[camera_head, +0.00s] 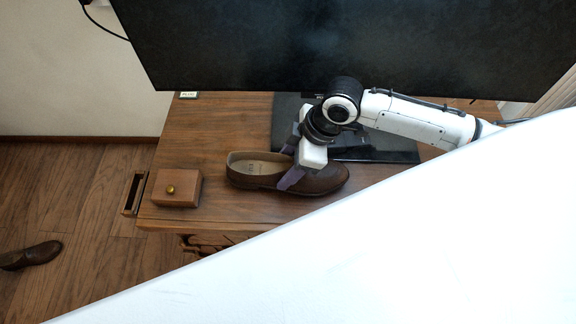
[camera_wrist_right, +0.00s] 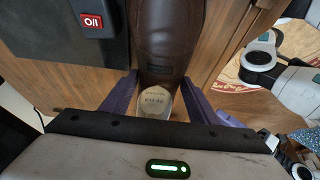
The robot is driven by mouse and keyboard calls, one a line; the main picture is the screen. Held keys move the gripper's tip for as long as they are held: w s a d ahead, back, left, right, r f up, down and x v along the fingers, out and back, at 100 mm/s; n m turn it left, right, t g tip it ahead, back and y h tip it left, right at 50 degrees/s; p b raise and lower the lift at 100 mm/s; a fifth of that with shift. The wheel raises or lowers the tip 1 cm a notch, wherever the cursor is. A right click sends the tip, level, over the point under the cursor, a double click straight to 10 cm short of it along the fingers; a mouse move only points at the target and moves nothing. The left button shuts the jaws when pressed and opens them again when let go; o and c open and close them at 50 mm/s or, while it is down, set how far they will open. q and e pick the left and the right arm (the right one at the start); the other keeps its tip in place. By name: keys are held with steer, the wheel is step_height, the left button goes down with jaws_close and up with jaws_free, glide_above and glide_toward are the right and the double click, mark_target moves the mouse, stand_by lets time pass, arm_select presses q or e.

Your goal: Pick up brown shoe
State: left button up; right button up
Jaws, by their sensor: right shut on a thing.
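A brown leather shoe (camera_head: 256,172) lies on the wooden table (camera_head: 205,130), its toe to the right and its opening to the left. My right gripper (camera_head: 291,168) is over the middle of the shoe, with a purple finger on each side. In the right wrist view the shoe (camera_wrist_right: 166,40) runs between the two purple fingers of the right gripper (camera_wrist_right: 158,100), which is shut on it. The shoe appears at table height; I cannot tell whether it is lifted. Another brown shoe (camera_head: 32,256) is on the floor at the far left.
A small wooden box with a brass knob (camera_head: 177,188) sits left of the shoe. A large black screen (camera_head: 340,45) stands behind, on a dark base (camera_head: 375,156). A large white surface covers the lower right of the head view.

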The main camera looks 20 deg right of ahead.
steer(key=shift+f, duration=0.9)
steer(key=o, duration=0.9)
steer(key=shift+f, duration=0.15)
steer(key=o, duration=0.4)
